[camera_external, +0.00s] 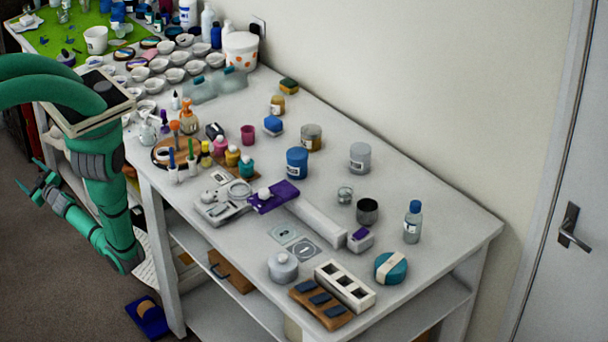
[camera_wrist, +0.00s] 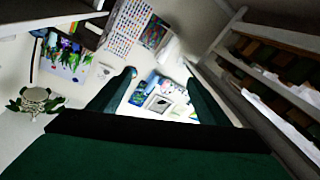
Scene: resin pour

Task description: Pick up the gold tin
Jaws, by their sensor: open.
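The gold tin (camera_external: 311,137) stands upright on the white table in the external view, a brownish-gold can with a pale label. It is near the wall side, behind a blue tin (camera_external: 297,162) and left of a silver-grey tin (camera_external: 360,157). My gripper (camera_external: 34,183) is low at the far left, beside the table and below its top, well away from the gold tin. In the wrist view my gripper (camera_wrist: 160,88) shows two dark green fingers spread apart with nothing held between them. I cannot make out the gold tin in the wrist view.
The white table (camera_external: 440,222) is crowded with bottles, white cups and a white bucket (camera_external: 240,50) toward the back left. A dark metal cup (camera_external: 367,211) and a clear bottle (camera_external: 412,222) stand right of the tins.

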